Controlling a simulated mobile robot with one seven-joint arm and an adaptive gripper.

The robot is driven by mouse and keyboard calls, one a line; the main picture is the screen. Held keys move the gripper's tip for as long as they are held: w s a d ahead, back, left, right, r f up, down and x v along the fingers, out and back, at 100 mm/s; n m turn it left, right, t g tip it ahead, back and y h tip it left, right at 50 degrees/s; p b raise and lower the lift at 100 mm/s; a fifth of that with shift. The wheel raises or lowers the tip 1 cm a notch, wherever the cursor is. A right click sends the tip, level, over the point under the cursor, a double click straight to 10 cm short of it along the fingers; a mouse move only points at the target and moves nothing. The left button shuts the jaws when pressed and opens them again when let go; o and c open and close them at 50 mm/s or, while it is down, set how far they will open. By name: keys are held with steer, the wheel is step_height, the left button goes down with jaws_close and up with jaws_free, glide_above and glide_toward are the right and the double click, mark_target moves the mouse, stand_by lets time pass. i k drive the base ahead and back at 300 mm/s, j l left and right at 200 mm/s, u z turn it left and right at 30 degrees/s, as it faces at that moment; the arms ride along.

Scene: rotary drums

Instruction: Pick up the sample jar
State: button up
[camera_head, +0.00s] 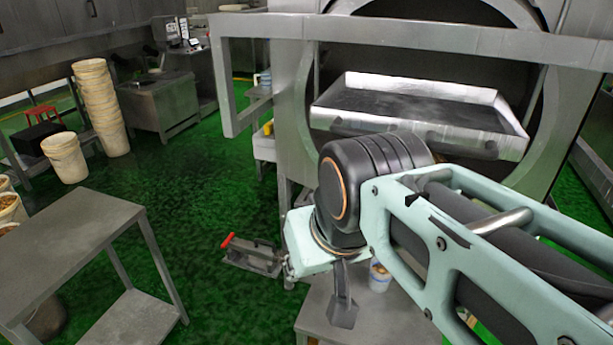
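My gripper (342,305) points down over this table. Only a dark grey finger part shows, left of the container and apart from it in the picture. The rest of the gripper is hidden, so its opening cannot be judged. I see nothing held in it.
A large drum machine (293,120) with a metal chute tray (420,110) stands behind my arm. A grey table (70,240) is at the left, with buckets (64,157) and a bucket stack (100,105) behind. A red-handled metal device (252,256) sits left of my gripper. Green floor lies open between.

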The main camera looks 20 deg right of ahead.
mark_target(379, 278)
steer(key=i+l, duration=0.15)
steer(key=i, duration=0.3)
steer(key=u, duration=9.15)
